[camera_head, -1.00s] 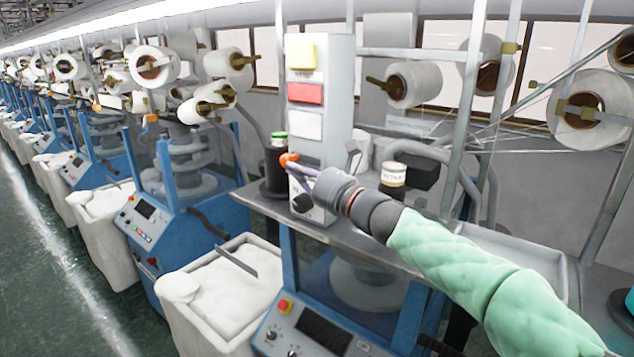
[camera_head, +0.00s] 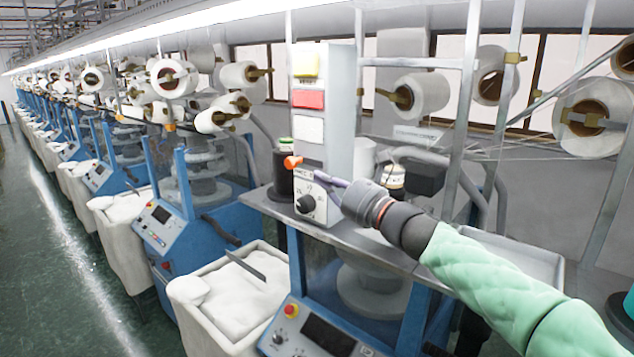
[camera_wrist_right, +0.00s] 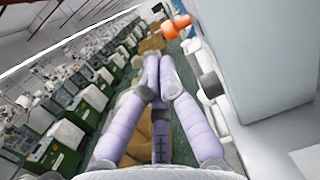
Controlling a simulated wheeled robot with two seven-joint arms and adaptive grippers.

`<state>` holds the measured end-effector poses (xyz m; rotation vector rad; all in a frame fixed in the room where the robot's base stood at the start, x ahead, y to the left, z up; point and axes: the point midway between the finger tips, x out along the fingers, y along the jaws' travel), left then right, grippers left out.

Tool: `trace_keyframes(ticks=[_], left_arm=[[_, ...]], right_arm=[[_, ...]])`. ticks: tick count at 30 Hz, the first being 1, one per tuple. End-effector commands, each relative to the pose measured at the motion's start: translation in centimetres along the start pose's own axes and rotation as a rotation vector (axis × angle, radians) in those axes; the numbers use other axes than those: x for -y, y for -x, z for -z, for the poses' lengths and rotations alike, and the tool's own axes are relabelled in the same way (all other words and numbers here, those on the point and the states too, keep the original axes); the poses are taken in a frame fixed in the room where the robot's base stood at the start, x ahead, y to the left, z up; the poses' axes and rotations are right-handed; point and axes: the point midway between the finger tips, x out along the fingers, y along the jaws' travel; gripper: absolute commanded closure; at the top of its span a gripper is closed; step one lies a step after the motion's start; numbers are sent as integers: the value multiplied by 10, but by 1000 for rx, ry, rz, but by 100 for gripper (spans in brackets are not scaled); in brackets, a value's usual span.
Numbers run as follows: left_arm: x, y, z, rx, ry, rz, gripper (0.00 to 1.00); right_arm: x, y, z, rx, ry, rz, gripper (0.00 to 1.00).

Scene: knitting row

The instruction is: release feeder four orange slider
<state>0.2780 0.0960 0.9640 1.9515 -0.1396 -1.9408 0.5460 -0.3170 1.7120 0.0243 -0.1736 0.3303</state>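The orange slider (camera_head: 293,162) sticks out from the front edge of a grey upright feeder box (camera_head: 340,110), just above a panel with a black knob. It also shows in the right wrist view (camera_wrist_right: 177,28), beyond the fingertips and a little to the right. My right gripper (camera_head: 325,187) is in front of the box, to the right of the slider and slightly below it, with a visible gap between them. My left gripper is not in view.
Yellow (camera_head: 306,64), red (camera_head: 308,99) and white panels sit above the slider. A dark spool (camera_head: 285,165) stands behind left, and a white-topped cone (camera_head: 392,180) is behind my gripper. Metal posts and yarn cones (camera_head: 415,93) fill the right. A grey shelf (camera_head: 350,236) lies below.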

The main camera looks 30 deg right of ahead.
Motion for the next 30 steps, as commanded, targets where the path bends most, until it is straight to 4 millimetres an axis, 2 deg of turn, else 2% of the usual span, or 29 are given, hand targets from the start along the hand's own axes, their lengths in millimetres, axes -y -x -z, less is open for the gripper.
trace_keyframes(ticks=[1,9,13,18,30], left_arm=[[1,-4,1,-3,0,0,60],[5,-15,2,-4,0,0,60],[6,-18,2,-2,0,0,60],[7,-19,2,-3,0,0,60],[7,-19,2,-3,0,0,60]], right_arm=[[1,9,5,-5,-2,2,100],[0,54,4,-4,-2,2,100],[0,69,4,-4,-2,0,100],[0,77,4,-6,-4,-1,100],[0,78,3,-5,-4,-2,100]])
